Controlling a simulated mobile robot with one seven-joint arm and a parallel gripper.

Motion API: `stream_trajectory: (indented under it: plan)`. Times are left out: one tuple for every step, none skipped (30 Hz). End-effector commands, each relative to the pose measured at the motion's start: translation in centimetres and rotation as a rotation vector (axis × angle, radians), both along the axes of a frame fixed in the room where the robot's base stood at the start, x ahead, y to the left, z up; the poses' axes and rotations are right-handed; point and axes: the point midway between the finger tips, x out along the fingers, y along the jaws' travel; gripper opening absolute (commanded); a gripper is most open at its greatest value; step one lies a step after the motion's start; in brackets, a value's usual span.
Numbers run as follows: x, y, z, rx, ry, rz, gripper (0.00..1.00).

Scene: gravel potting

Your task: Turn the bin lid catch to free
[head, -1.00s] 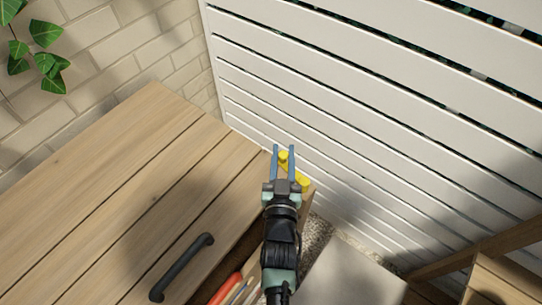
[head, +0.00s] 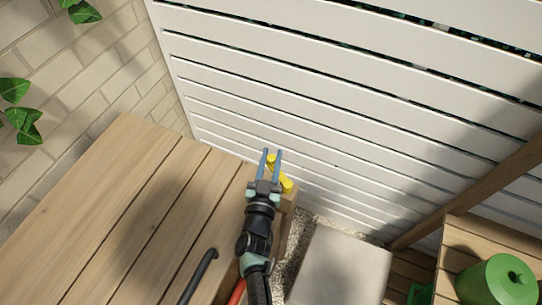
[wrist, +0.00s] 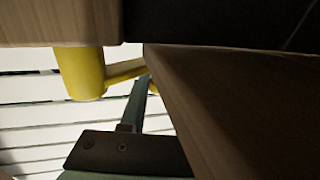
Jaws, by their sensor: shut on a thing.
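The yellow bin lid catch (head: 287,184) sits at the right front corner of the slatted wooden bin lid (head: 125,205), by the white fence. My gripper (head: 271,153) reaches over that corner, its two blue fingers on either side of the catch's far end, and is shut on it. In the wrist view a yellow cylinder of the catch (wrist: 82,75) shows beside wood, with a yellow bar running right from it. One finger (wrist: 136,103) crosses near that bar's end; the other finger and the contact itself are hidden there.
A black handle (head: 198,275) is on the lid, lower left of my arm. The white slatted fence (head: 340,130) stands close behind the catch. A pale slab (head: 340,268) lies on gravel to the right.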

Motion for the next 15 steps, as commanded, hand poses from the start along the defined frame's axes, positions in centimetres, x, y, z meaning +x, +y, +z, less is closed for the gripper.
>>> stream_trajectory:
  plan:
    - [0.1, -0.06, 0.16, -0.001, -0.004, -0.001, 0.0]
    - [0.1, -0.06, 0.16, -0.001, -0.004, -0.001, 0.0]
    - [0.1, -0.06, 0.16, -0.001, -0.004, -0.001, 0.0]
    - [0.1, -0.06, 0.16, -0.001, -0.004, -0.001, 0.0]
    - [0.1, -0.06, 0.17, -0.001, -0.004, -0.001, 0.0]
    - [0.1, -0.05, 0.17, 0.0, -0.004, -0.001, 0.0]
    - [0.1, -0.05, 0.17, 0.0, -0.004, -0.001, 0.0]
    - [0.1, -0.05, 0.18, 0.0, -0.004, -0.001, 0.36]
    - [0.09, -0.05, 0.17, 0.0, -0.004, 0.0, 0.43]
    - [0.09, -0.05, 0.16, 0.0, -0.004, 0.0, 0.48]
    - [0.08, -0.04, 0.15, 0.0, -0.004, 0.0, 0.54]
    - [0.07, -0.03, 0.13, 0.0, -0.003, 0.0, 0.59]
    - [0.07, -0.03, 0.12, 0.0, -0.003, 0.0, 0.59]
    - [0.06, -0.03, 0.11, 0.0, -0.003, 0.0, 0.59]
    - [0.05, -0.02, 0.1, 0.0, -0.002, 0.0, 0.59]
